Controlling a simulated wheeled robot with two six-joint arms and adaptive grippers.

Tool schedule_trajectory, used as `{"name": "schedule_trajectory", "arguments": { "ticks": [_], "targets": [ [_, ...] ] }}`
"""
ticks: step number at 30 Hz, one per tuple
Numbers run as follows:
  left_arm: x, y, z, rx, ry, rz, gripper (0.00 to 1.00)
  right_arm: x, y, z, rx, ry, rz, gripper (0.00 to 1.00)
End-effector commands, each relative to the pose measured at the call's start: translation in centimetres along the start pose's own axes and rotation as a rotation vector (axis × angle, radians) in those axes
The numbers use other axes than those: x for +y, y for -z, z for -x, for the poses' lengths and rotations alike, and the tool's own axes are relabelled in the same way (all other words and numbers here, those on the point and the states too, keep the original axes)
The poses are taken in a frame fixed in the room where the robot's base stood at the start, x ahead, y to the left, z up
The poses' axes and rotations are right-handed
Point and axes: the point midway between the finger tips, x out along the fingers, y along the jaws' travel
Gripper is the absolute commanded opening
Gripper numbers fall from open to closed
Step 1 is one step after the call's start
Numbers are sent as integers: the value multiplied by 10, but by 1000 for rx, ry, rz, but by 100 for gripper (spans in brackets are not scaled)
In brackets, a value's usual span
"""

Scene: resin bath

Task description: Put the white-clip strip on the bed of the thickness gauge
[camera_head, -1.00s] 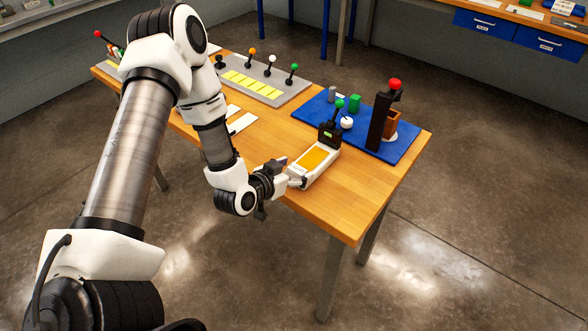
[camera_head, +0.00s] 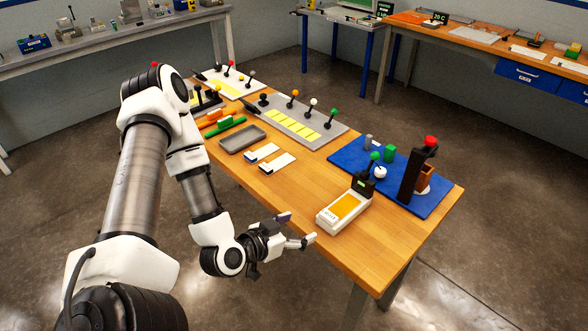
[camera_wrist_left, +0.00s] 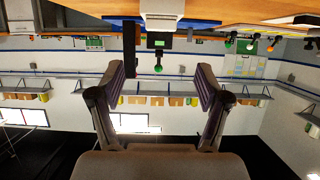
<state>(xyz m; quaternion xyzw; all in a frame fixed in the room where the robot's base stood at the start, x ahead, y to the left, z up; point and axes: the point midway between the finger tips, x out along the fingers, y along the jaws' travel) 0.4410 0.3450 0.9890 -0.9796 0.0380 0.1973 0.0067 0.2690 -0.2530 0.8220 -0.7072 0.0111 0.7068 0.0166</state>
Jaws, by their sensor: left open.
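A white instrument with an orange face (camera_head: 345,207) and a green-knobbed black block stands near the table's front right; it looks like the thickness gauge, and nothing visible lies on it. Two pale strips lie left of it: one with a blue end (camera_head: 262,152) and one mostly white (camera_head: 279,163). I cannot tell for certain which is the white-clip strip. My left gripper (camera_head: 298,231) is open and empty by the table's front edge, just left of the instrument. In the left wrist view its spread fingers (camera_wrist_left: 161,95) have nothing between them. My right gripper is not in view.
A blue mat (camera_head: 345,160) with a red-knobbed black post is at the right. A grey board (camera_head: 268,114) with yellow pads and coloured ball levers lies farther back, with a grey tray (camera_head: 242,138) beside it.

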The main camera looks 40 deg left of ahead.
Motion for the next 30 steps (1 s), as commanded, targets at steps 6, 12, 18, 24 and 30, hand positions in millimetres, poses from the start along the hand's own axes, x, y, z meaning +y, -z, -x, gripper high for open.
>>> {"name": "schedule_trajectory", "arguments": {
  "ticks": [6, 12, 18, 24, 30],
  "targets": [
    [51, -76, -2, -372, -125, 27, 76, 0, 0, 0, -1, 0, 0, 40],
    [96, -185, 52, -958, -60, 81, 76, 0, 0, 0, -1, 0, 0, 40],
    [105, -218, 88, -1173, 64, 103, 76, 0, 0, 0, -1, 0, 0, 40],
    [105, -219, 88, -1176, 67, 107, 76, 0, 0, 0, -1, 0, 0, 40],
    [105, -218, 88, -1174, 66, 106, 76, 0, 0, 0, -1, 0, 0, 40]
  ]
}}
